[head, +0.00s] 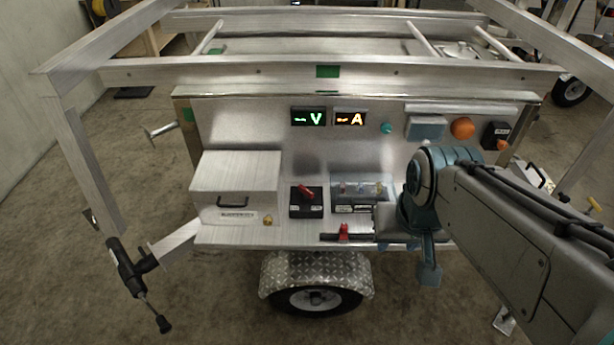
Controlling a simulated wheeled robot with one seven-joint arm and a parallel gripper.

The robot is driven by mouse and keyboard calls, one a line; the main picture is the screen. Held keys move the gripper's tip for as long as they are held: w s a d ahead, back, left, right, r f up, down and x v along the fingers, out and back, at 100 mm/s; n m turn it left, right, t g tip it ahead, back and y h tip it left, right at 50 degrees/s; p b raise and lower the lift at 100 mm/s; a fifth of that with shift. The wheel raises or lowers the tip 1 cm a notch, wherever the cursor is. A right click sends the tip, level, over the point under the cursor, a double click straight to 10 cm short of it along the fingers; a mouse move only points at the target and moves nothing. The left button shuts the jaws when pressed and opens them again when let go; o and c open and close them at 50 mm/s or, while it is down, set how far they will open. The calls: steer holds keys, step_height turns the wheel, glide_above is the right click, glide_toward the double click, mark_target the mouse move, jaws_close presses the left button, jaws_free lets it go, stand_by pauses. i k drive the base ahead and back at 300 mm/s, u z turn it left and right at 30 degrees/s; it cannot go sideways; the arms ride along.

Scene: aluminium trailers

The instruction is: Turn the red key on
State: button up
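A red key-like handle (305,192) sits on a small black switch box (306,209) on the trailer's front ledge. It lies tilted across the top of the box. A second, smaller red piece (343,231) stands at the ledge's front edge beside a thin dark bar. My arm reaches in from the right, and its wrist hangs in front of the panel.
A metal box (235,183) with a handle stands left of the switch box. A clear-covered breaker box (358,193) stands right of it. Lit displays (308,117) show above. Frame rails (320,73) cross overhead; a wheel (315,300) is below.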

mark_target(307, 193)
steer(key=u, duration=0.5)
steer(key=k, duration=0.6)
steer(key=u, duration=0.75)
steer(key=i, duration=1.15)
steer(key=z, duration=0.7)
